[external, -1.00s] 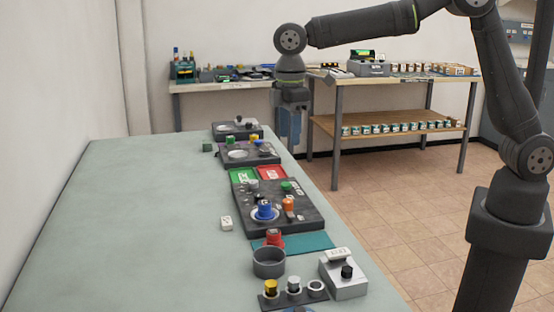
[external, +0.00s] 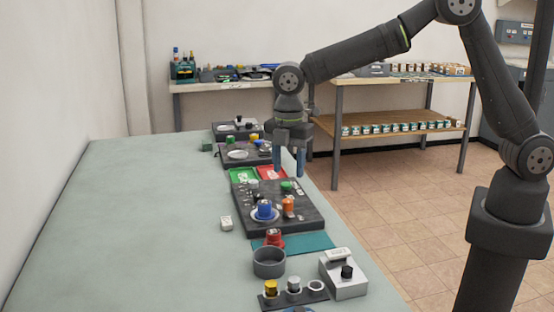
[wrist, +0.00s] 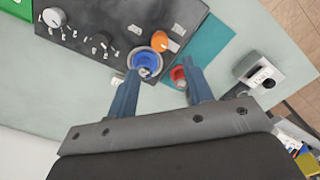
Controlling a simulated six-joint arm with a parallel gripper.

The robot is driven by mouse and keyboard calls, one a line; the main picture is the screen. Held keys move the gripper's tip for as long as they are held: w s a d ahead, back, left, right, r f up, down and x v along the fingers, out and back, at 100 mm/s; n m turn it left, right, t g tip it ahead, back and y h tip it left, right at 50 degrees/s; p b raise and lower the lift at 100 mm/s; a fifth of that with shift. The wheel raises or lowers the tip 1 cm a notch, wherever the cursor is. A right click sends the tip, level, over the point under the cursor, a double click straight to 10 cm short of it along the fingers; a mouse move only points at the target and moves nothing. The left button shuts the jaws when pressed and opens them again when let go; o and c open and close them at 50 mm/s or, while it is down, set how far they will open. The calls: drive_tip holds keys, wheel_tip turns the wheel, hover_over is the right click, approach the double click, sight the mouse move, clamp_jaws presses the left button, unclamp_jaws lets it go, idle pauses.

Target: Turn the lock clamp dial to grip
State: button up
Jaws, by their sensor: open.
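A dark board (external: 310,222) carries several knobs. A blue cylinder (external: 264,209) sits in a pale ring on it, with an orange dial (external: 288,204) close beside it. The wrist view also shows the blue cylinder (wrist: 144,62), the orange dial (wrist: 164,42), a black dial (wrist: 100,41) and a pale grey dial (wrist: 54,17). The markings are too small to read, so I cannot tell which dial is the lock clamp dial. My gripper (external: 288,163) hangs above the board's far right side, fingers apart and empty, touching nothing. In the wrist view my gripper (wrist: 161,80) frames the blue cylinder and a red part.
A red knob (external: 274,238) and a grey round cup (external: 269,262) stand nearer the camera. A grey box (external: 345,276) with a black knob is at the table's right edge. A small white block (external: 226,223) lies left of the board. The table's left side is clear.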

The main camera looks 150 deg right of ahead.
sight(288, 200)
wheel_tip(288, 200, down, 9)
drive_tip(key=shift+f, duration=0.15)
drive_tip(key=c, duration=1)
